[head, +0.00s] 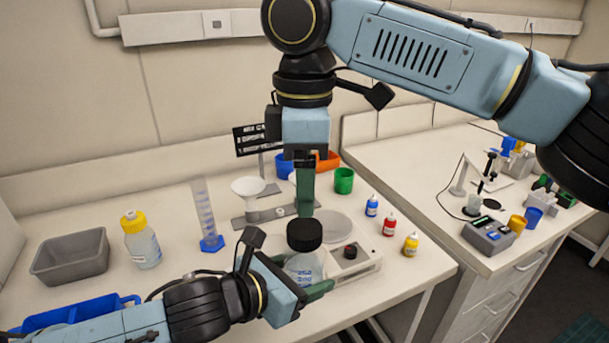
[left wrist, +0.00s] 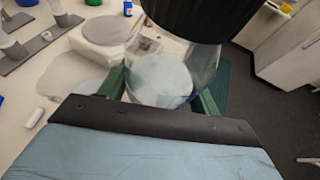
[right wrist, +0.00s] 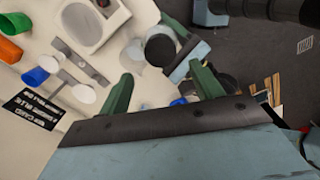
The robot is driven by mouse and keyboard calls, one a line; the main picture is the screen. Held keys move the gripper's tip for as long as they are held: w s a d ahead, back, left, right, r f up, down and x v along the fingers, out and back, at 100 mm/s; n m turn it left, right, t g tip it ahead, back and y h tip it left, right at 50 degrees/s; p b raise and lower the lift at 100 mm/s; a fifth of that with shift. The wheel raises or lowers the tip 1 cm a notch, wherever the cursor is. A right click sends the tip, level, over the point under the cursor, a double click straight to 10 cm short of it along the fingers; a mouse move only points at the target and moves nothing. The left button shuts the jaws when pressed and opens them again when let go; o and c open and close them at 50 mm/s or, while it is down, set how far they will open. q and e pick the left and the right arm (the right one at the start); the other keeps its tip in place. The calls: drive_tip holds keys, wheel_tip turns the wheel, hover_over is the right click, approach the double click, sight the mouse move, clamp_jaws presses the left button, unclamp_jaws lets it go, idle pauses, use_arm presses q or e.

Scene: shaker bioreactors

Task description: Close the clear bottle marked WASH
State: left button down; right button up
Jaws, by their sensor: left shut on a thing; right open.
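A clear bottle (head: 304,270) with blue print stands upright in my left gripper (head: 318,290); the print is too small to read. Its wide black cap (head: 304,235) sits on the mouth; how tightly it is seated cannot be told. The left wrist view shows the bottle (left wrist: 160,80) between the green fingers, with the cap (left wrist: 200,15) above. My right gripper (head: 306,205) points down from above, open and empty, its fingers seen edge-on just over the cap. In the right wrist view the cap (right wrist: 161,50) lies beyond the open fingers.
A yellow-capped bottle (head: 142,245), a grey bin (head: 70,258) and a measuring cylinder (head: 206,220) stand at left. Small dropper bottles (head: 389,224) stand at right. A funnel stand (head: 262,218) and coloured cups (head: 344,181) are behind.

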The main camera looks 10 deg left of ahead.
sight(305, 227)
idle(0.3)
drive_tip(key=shift+f, duration=4)
drive_tip(key=shift+c, duration=0.5)
drive_tip(key=c, duration=0.9)
drive_tip(key=o, duration=1.2)
drive_tip(key=shift+c, duration=0.2)
drive_tip(key=shift+r, duration=0.1)
wheel_tip(305, 227, up, 12)
